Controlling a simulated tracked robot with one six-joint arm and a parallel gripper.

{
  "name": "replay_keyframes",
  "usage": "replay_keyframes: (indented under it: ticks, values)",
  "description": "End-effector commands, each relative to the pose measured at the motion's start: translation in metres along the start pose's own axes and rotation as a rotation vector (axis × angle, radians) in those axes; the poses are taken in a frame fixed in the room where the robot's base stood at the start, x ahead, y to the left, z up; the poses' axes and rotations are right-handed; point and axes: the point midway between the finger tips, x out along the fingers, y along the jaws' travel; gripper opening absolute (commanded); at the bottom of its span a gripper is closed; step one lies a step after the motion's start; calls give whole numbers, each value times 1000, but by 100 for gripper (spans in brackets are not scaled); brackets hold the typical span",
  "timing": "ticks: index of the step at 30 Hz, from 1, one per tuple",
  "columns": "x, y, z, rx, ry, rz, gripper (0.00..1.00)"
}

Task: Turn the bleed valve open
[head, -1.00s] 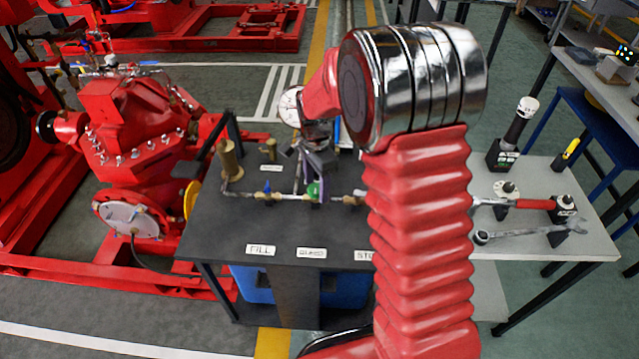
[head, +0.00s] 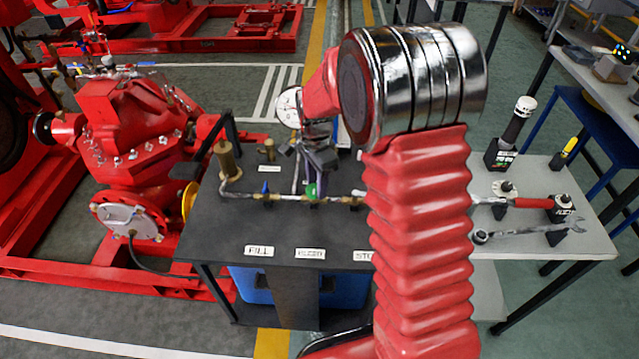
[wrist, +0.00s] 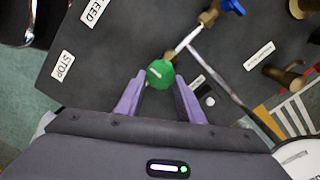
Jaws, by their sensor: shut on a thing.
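The bleed valve has a round green handle (head: 312,191) and sits in the middle of a small pipe run on the dark bench, behind the BLEED label (head: 310,254). The handle also shows in the wrist view (wrist: 160,74), with a pale mark on its top. My gripper (head: 314,180) reaches down to it from behind. In the wrist view its purple fingers (wrist: 158,82) stand on either side of the green handle, shut on it. The valve body beneath is mostly hidden.
A blue-handled valve (head: 265,187) sits left of it, behind the FILL label (head: 259,251). A brass fitting (head: 228,162) stands at the left end. My arm hides the right of the bench. A grey table (head: 545,235) at right holds tools.

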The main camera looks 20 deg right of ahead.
Motion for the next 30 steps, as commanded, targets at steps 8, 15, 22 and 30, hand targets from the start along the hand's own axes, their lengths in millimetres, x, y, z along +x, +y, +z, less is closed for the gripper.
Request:
replay_keyframes:
  ticks: [8, 15, 22, 30]
  values:
    - [4, 4, 8, -85, -11, 16, 12]
    - [4, 4, 8, -242, -14, 16, 12]
    - [4, 4, 7, -450, -16, 16, 12]
    - [5, 4, 7, -706, -18, 14, 12]
